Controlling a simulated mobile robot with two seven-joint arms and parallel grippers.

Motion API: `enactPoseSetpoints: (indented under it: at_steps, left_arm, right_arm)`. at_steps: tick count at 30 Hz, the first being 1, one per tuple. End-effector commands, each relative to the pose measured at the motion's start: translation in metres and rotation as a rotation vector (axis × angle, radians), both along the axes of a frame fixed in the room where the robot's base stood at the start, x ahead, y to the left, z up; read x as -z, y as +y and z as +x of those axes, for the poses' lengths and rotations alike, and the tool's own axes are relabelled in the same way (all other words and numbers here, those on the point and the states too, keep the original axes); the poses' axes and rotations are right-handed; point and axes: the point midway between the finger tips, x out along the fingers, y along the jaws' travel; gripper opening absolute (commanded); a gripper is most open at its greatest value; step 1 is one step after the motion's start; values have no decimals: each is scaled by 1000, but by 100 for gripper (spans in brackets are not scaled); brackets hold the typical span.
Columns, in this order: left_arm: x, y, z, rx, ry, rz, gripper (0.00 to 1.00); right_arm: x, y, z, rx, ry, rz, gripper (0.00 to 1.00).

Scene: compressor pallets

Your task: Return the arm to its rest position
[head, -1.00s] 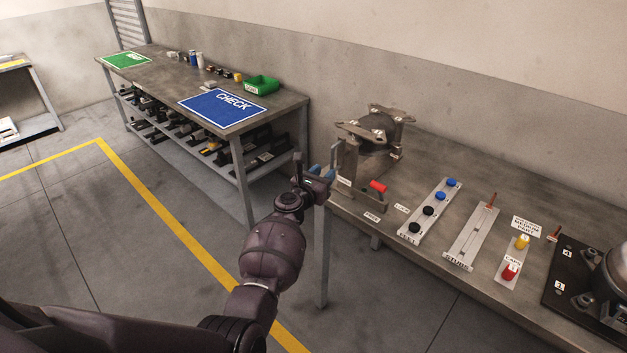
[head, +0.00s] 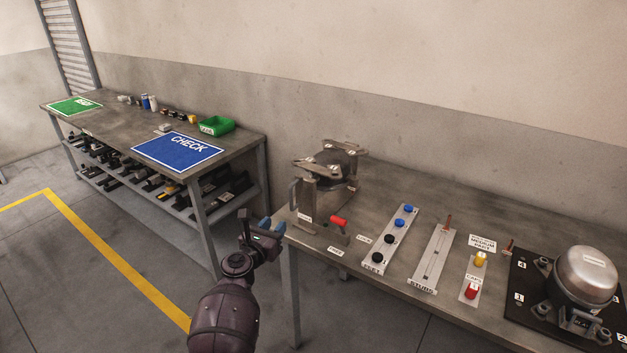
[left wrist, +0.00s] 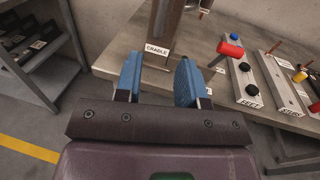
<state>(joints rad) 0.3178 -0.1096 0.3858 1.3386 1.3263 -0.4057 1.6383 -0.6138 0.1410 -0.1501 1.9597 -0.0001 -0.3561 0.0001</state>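My left gripper (head: 271,229) is beside the front left corner of the near workbench in the head view. In the left wrist view its two blue fingers (left wrist: 159,82) stand apart with nothing between them, so it is open and empty. A metal cradle fixture (head: 328,172) stands on the bench just beyond it, and its CRADLE label (left wrist: 157,49) shows in the left wrist view. My right gripper does not show.
The near workbench (head: 434,188) bears a red-handled clamp (head: 339,222), a strip of feet (head: 390,240), a stud strip (head: 432,258), a caps strip (head: 473,279) and a compressor (head: 586,276) on a black plate. A second bench with a blue CHECK mat (head: 178,150) stands left. Floor lies between.

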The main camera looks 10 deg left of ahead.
Motion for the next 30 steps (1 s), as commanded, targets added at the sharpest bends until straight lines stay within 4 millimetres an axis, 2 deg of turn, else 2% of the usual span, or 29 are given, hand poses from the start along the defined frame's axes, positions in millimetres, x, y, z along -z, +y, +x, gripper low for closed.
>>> enactPoseSetpoints:
  at_steps: [5,8,11,15,17,20,23,27,30]
  left_arm:
    - [0,0,0,-1,-12,78,36]
    - [1,1,0,-2,-26,242,36]
    - [-6,3,1,-6,-54,514,36]
    - [-30,-1,2,-3,-118,962,36]
    - [-35,0,-2,0,-138,1171,36]
    - [-34,3,-17,15,-158,1531,36]
    - [-26,7,-40,49,-168,1908,36]
    - [-3,13,-87,139,-176,2423,36]
    - [16,14,-123,226,-186,2706,36]
  right_arm:
    - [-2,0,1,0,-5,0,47]
    - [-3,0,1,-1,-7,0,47]
    - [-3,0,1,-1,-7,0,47]
    - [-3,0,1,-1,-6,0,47]
    - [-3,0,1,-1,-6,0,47]
    - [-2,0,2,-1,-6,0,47]
    - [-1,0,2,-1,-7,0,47]
    - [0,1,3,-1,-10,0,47]
    - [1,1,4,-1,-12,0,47]
